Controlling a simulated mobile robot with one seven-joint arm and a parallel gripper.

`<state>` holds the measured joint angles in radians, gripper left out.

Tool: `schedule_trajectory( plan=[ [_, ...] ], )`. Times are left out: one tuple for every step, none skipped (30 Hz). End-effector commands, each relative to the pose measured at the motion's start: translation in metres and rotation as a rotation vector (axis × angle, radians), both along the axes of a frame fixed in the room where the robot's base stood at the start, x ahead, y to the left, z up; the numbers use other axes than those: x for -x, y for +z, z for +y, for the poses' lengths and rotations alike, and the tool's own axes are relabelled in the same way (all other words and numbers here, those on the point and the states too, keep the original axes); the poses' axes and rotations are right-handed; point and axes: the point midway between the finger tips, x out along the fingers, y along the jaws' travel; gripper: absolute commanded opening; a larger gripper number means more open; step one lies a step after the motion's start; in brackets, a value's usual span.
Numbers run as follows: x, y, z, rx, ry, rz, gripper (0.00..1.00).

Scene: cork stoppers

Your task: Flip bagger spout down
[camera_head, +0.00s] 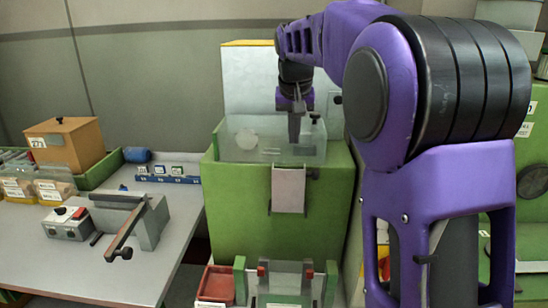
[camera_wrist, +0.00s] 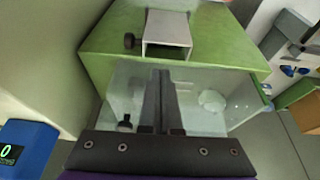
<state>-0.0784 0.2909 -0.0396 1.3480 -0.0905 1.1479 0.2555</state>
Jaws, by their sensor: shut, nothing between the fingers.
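The bagger is a green box (camera_head: 240,210) with a clear-walled top. Its pale metal spout (camera_head: 289,190) is at the front face below the clear section, with a dark knob (camera_head: 313,174) at its right side. In the wrist view the spout (camera_wrist: 167,35) looks like an open channel, with the knob (camera_wrist: 130,41) to its left. I cannot tell its exact tilt. My gripper (camera_head: 294,142) points down over the clear section, behind the spout and apart from it. Its fingers (camera_wrist: 160,74) are together and empty.
A white lump (camera_head: 246,140) lies in the clear section. A second dark knob (camera_head: 315,117) is at its back right. A grey table (camera_head: 90,265) on the left holds a lever press (camera_head: 130,220) and a wooden box (camera_head: 65,143). A red bin (camera_head: 216,284) is below.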

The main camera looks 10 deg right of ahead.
Motion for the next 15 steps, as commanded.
schedule_trajectory(
  plan=[
    [0.0025, -0.0029, 0.0018, -0.012, -0.005, 0.017, 0.00],
    [0.0037, -0.0042, 0.0026, -0.016, -0.006, 0.024, 0.00],
    [0.0047, -0.0052, 0.0034, -0.020, -0.007, 0.031, 0.00],
    [0.0051, -0.0055, 0.0038, -0.020, -0.007, 0.033, 0.00],
    [0.0052, -0.0056, 0.0040, -0.021, -0.007, 0.034, 0.00],
    [0.0051, -0.0056, 0.0041, -0.020, -0.006, 0.033, 0.00],
    [0.0051, -0.0055, 0.0041, -0.020, -0.006, 0.033, 0.00],
    [0.0050, -0.0055, 0.0041, -0.019, -0.006, 0.032, 0.00],
    [0.0049, -0.0054, 0.0042, -0.019, -0.005, 0.032, 0.00],
    [0.0048, -0.0054, 0.0041, -0.019, -0.005, 0.031, 0.00],
    [0.0048, -0.0055, 0.0041, -0.019, -0.005, 0.031, 0.00],
    [0.0046, -0.0060, 0.0040, -0.019, -0.005, 0.031, 0.00],
    [0.0042, -0.0071, 0.0039, -0.018, -0.005, 0.031, 0.00],
    [0.0037, -0.0088, 0.0038, -0.018, -0.005, 0.031, 0.00],
    [0.0026, -0.0119, 0.0036, -0.018, -0.005, 0.031, 0.00]
  ],
)
